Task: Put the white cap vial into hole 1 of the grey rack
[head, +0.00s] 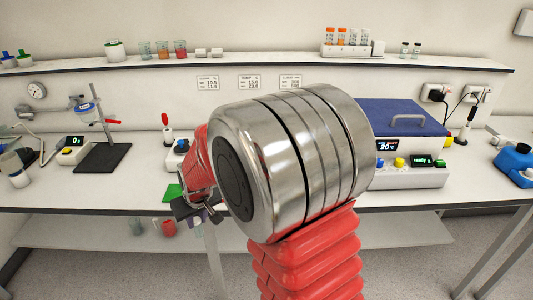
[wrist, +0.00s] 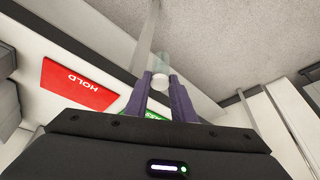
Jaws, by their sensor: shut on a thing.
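My gripper (wrist: 160,85) is shut on a small clear vial with a white cap (wrist: 160,79). In the wrist view the cap lies between the two purple fingers, and the glass body (wrist: 164,60) shows beyond their tips. In the head view my arm hides most of the gripper, and I cannot make out the vial there. A pale rack (head: 345,50) stands on the upper shelf at the right, with orange-capped and lighter vials in it. I cannot tell whether it is the grey rack, and no hole numbers are readable.
A green patch (head: 174,192) lies near the bench front. A red HOLD sign (wrist: 80,82) shows in the wrist view. A blue-lidded device (head: 402,118) stands right of my arm. A stand on a black base (head: 103,158) is at left. The upper shelf (head: 240,59) has free stretches.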

